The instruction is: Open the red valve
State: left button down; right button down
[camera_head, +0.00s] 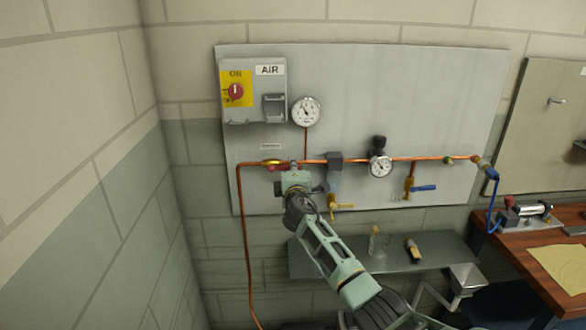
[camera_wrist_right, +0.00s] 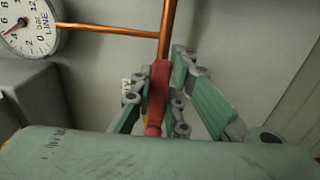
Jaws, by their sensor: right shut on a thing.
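The red valve handle (camera_wrist_right: 158,88) stands between the fingers of my right gripper (camera_wrist_right: 160,78) in the right wrist view, and the gripper is shut on it. In the head view, my right gripper (camera_head: 293,170) is at the copper pipe on the wall panel, and only a small red part of the handle (camera_head: 281,168) shows beside it. The yellow valve body (camera_head: 270,162) sits on the pipe just to the left. The gripper hides most of the handle. My left gripper is in neither view.
The grey panel (camera_head: 430,90) carries an AIR box with a red knob (camera_head: 236,91), a gauge (camera_head: 305,111), a second gauge (camera_head: 380,166) and a blue-handled valve (camera_head: 424,188). A shelf (camera_head: 310,262) juts out below.

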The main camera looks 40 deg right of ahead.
jog(key=c, duration=1.7)
grip_release()
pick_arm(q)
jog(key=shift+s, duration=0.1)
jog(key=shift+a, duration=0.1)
pick_arm(e)
jog(key=v, duration=1.2)
jog(key=shift+s, duration=0.1)
jog(key=shift+d, duration=0.1)
